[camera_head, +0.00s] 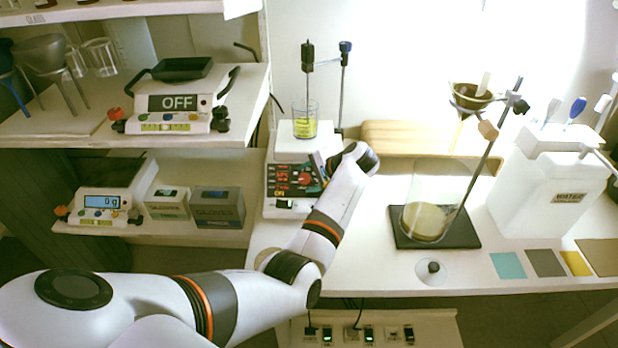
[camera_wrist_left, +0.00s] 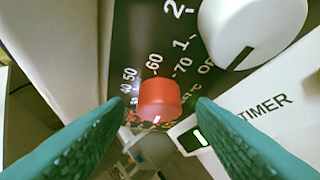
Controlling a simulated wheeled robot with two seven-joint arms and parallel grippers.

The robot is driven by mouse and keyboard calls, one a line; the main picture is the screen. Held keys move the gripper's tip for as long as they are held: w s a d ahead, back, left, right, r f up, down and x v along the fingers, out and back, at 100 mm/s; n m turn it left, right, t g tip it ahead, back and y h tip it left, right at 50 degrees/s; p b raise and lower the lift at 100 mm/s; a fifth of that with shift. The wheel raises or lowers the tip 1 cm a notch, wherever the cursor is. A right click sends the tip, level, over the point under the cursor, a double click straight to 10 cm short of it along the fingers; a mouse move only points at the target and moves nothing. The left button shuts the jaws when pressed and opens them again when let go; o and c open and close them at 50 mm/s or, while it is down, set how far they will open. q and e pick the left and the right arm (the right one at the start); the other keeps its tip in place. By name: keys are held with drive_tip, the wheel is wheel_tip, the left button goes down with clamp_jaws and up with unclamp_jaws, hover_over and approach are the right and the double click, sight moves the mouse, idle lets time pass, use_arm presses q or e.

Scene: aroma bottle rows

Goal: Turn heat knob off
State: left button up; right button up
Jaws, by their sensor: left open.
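The hotplate stirrer (camera_head: 272,205) stands on the white bench with red lit digits on its dark front panel. A red knob (camera_wrist_left: 158,96) shows in the left wrist view, surrounded by a printed temperature scale with marks such as 50, 60 and 70. My left gripper (camera_head: 317,172) is at the front panel in the head view. In the left wrist view its green fingers are open, one on each side of the red knob, with visible gaps. I cannot tell the knob's exact setting. My right gripper is not in view.
A white timer knob (camera_wrist_left: 252,30) is close to my right finger in the wrist view. A beaker of yellow liquid (camera_head: 304,126) stands on the hotplate. A flask (camera_head: 428,218) on a dark stand and a white water container (camera_head: 540,185) are to the right.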

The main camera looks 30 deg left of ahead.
use_arm(q)
drive_tip(key=v, duration=1.1)
drive_tip(key=shift+d+r, duration=0.25)
drive_tip(key=shift+d, duration=0.1)
drive_tip(key=shift+s+f, duration=0.1)
